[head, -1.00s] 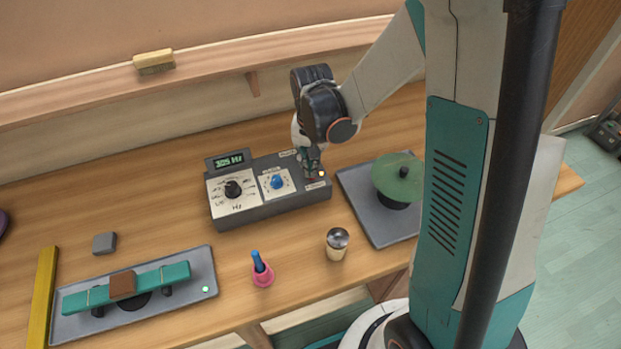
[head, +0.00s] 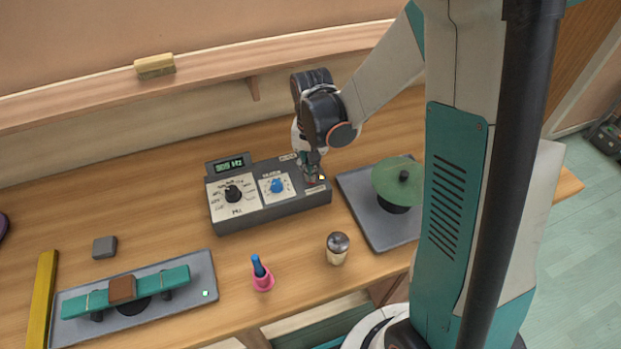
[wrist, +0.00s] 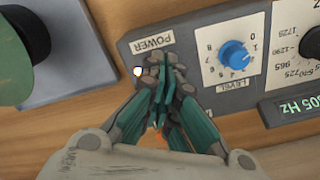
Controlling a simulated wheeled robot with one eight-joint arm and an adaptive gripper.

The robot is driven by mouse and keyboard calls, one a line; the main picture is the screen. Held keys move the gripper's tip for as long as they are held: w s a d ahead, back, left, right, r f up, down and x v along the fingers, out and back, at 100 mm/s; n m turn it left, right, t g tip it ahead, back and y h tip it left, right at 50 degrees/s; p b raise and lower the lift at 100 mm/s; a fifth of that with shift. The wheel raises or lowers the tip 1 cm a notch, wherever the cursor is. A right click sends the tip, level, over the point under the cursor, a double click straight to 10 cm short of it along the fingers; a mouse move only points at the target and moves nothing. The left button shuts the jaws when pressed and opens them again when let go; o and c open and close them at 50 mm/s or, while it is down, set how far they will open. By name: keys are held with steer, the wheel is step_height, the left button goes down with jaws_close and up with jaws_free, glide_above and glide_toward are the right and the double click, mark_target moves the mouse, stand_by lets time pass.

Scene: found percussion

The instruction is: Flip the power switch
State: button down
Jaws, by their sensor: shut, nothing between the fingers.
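A grey control box (head: 240,219) stands on the table, with a black dial, a blue level knob (head: 277,185) and a lit display (head: 231,164). In the wrist view the box's POWER label (wrist: 153,42) is readable. My gripper (head: 316,177) is at the right end of the box. In the wrist view my gripper (wrist: 166,70) is shut and empty, its tips just by the POWER label. The fingers hide the power switch. A small whitish light (wrist: 138,71) shows beside the fingertips.
A green disc on a grey tray (head: 362,220) is right of the box. A shaker (head: 338,248), a pink holder with a blue stick (head: 262,277) and a tray with a teal bar (head: 182,305) are in front. A wooden ledge runs behind.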

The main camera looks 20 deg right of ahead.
steer(key=shift+f+b, duration=1.1)
steer(key=shift+f, duration=0.1)
stand_by(1.0)
steer(key=shift+r+p, duration=2.3)
steer(key=shift+r, duration=1.2)
steer(key=s+r+n+t+b, duration=0.3)
steer(key=s+r+b, duration=0.1)
steer(key=s, duration=0.3)
steer(key=s+r+n+t+b, duration=0.3)
steer(key=s+r+t+b, duration=0.1)
steer(key=s, duration=0.4)
steer(key=shift+b, duration=0.55)
